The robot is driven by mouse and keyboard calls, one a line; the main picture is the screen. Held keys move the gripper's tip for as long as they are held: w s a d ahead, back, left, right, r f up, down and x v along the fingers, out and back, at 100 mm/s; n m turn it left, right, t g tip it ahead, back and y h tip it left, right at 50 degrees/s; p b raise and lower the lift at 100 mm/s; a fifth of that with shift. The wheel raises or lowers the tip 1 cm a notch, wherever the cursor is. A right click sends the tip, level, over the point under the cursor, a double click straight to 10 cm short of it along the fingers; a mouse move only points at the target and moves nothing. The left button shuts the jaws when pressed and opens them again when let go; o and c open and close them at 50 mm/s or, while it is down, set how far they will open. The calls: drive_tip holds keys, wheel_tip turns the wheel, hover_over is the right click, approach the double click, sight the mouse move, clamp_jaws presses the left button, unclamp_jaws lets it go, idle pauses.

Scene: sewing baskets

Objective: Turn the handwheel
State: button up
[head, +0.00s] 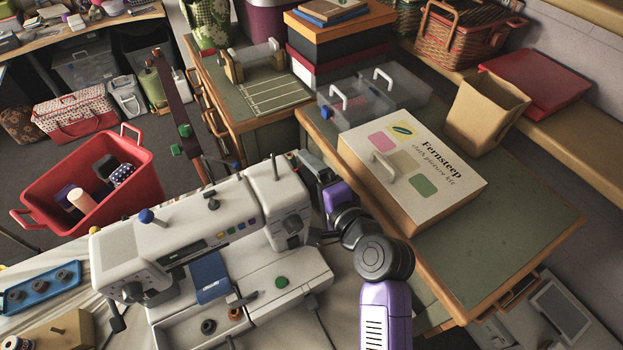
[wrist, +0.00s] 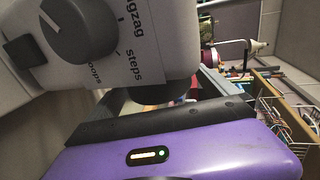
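The white sewing machine (head: 195,235) stands on a pale-topped table in the head view. Its dial end (wrist: 120,45) fills the upper left of the wrist view. A dark round part, seemingly the handwheel (wrist: 156,93), sticks out below the machine's end there. In the head view the handwheel is mostly hidden by my gripper. My gripper (head: 308,170) is at the machine's right end, its purple body just right of it. In the wrist view its grey fingers stand apart on either side of the dark part, with a small gap showing at the right finger; contact is unclear.
A boxed kit (head: 410,170) lies on the green-topped table right of my arm. Clear plastic boxes (head: 350,107) stand behind it. A red basket (head: 95,185) stands at left. A blue tray (head: 42,287) lies left of the machine. The green tabletop's right part is bare.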

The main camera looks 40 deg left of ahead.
drive_tip(key=c, duration=1.3)
drive_tip(key=shift+f, duration=0.1)
drive_tip(key=shift+f+b, duration=0.15)
drive_tip(key=shift+b, duration=0.7)
drive_tip(key=shift+f+t+y+b, duration=0.15)
drive_tip(key=shift+t+y+b, duration=0.3)
drive_tip(key=shift+b, duration=0.7)
drive_tip(key=y+b, duration=0.2)
drive_tip(key=b, duration=0.6)
drive_tip(key=shift+f+t, duration=0.15)
drive_tip(key=shift+t, duration=0.2)
drive_tip(key=y+b, duration=0.1)
drive_tip(key=b, duration=0.5)
drive_tip(key=shift+t+y+b, duration=0.35)
drive_tip(key=shift+t+b, duration=0.05)
drive_tip(key=shift+b, duration=0.55)
drive_tip(key=shift+r+y+b, duration=0.45)
drive_tip(key=shift+y+b, duration=0.05)
drive_tip(key=shift+b, duration=0.6)
